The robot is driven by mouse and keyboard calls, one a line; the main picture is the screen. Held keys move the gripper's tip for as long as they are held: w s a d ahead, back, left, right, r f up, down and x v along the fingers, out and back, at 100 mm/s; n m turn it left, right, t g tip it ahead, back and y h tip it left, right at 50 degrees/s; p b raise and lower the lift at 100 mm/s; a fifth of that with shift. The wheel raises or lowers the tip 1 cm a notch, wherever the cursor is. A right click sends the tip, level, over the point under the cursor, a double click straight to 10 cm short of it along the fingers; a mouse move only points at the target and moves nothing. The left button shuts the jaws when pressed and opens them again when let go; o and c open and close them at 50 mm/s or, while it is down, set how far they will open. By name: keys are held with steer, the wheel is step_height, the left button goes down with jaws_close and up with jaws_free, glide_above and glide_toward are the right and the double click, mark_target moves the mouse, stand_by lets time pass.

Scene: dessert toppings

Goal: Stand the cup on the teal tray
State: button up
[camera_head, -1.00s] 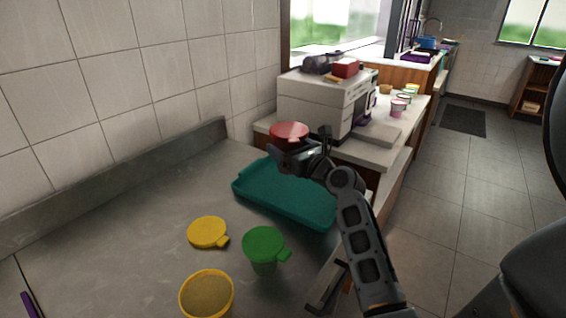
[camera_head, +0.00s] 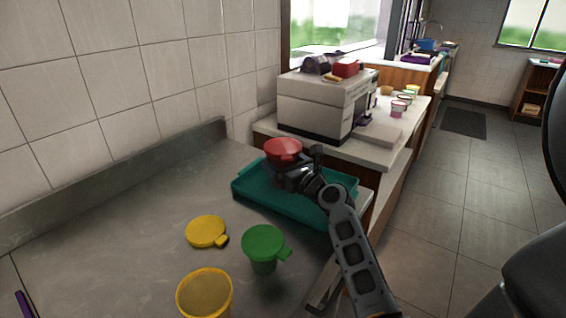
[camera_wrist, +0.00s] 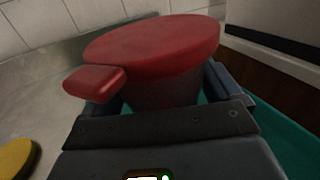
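The red-lidded cup (camera_head: 283,148) is upright in my gripper (camera_head: 288,172), over the back left part of the teal tray (camera_head: 285,204). In the wrist view the red lid (camera_wrist: 155,45) with its tab faces me, and the cup body (camera_wrist: 165,91) is between the two fingers (camera_wrist: 160,92). My gripper is shut on the cup. The cup's base is hidden behind the gripper, so I cannot tell whether it touches the tray. The rest of the tray is bare where it shows.
A white machine (camera_head: 322,103) stands behind.

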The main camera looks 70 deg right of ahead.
steer(key=shift+o, duration=0.6)
steer(key=shift+r, duration=0.1)
steer(key=shift+s+a, duration=0.1)
steer(key=shift+s, duration=0.05)
steer(key=b+v, duration=0.1)
steer(key=v, duration=1)
steer(key=shift+s+a+r, duration=0.1)
steer(key=shift+s+a, duration=0.1)
steer(key=shift+s, duration=0.05)
